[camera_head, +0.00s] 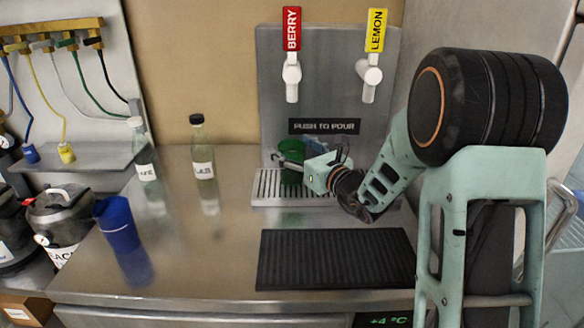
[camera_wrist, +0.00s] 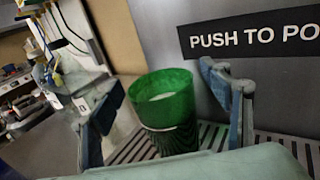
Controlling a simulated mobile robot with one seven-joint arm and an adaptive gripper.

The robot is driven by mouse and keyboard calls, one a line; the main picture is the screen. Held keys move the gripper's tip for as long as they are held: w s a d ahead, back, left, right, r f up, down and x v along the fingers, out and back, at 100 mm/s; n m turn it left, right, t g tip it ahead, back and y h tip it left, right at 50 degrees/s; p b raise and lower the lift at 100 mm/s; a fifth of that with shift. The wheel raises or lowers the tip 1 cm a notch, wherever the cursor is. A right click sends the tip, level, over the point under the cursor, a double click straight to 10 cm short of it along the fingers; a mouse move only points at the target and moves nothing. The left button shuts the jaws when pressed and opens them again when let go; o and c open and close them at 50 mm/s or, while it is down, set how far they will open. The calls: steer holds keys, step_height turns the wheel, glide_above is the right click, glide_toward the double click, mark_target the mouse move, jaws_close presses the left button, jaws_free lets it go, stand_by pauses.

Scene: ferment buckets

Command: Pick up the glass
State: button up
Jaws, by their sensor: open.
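A green glass (camera_head: 291,173) stands upright on the drip tray under the red-labelled tap. In the wrist view the green glass (camera_wrist: 165,110) is between the two fingers of my gripper (camera_wrist: 163,85), with a visible gap on the right side. Contact on the left side cannot be told. My gripper (camera_head: 291,158) is open and reaches in from the right in the head view, partly covering the glass. A dark blue glass-like cup (camera_head: 117,224) stands at the left of the counter, away from my gripper.
The drip tray (camera_head: 268,190) lies below a red BERRY tap (camera_head: 292,60) and a yellow LEMON tap (camera_head: 372,60). Two labelled bottles (camera_head: 203,165) (camera_head: 144,160) stand to the left. A black ribbed mat (camera_head: 335,260) lies empty in front. The counter's middle is clear.

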steer(key=shift+c, duration=0.6)
jaws_close()
steer(key=shift+r, duration=0.2)
